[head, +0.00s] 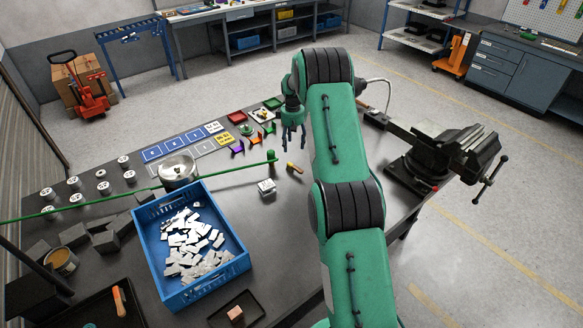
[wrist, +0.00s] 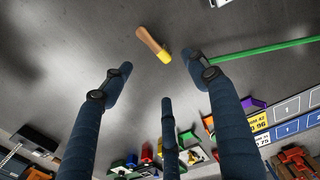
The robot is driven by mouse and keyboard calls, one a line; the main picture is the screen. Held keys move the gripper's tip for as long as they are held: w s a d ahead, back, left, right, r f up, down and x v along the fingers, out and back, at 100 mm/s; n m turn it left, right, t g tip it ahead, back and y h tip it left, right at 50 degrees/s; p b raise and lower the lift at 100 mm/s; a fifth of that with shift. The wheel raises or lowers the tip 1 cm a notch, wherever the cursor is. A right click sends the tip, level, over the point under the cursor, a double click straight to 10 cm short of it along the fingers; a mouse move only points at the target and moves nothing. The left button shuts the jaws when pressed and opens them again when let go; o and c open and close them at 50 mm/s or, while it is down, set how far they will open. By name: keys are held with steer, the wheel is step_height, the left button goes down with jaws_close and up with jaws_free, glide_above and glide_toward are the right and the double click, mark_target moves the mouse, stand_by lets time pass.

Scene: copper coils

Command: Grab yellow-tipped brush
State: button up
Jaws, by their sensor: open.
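The yellow-tipped brush (head: 295,168) lies on the dark table, to the right of the green rod's end. In the wrist view the brush (wrist: 152,43) shows a brown wooden handle and a yellow tip, lying beyond my fingertips. My gripper (head: 293,138) hangs above the table, farther back than the brush, with its fingers spread. The wrist view shows three dark fingers of my gripper (wrist: 160,78) apart, with nothing between them. The brush is not touched by any finger.
A thin green rod (head: 110,199) runs across the table, ending near the brush. A white block (head: 266,188) and a blue crate (head: 238,263) of white pieces stand in front. Small coloured bins (head: 237,117) are behind, a vise (head: 450,155) at right.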

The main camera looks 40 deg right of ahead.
mark_target(294, 166)
steer(key=shift+d+f, duration=0.5)
steer(key=shift+f, duration=0.35)
steer(key=shift+f, duration=4.3)
steer(key=shift+f, duration=0.1)
steer(key=shift+f, duration=2.5)
steer(key=c, duration=1.3)
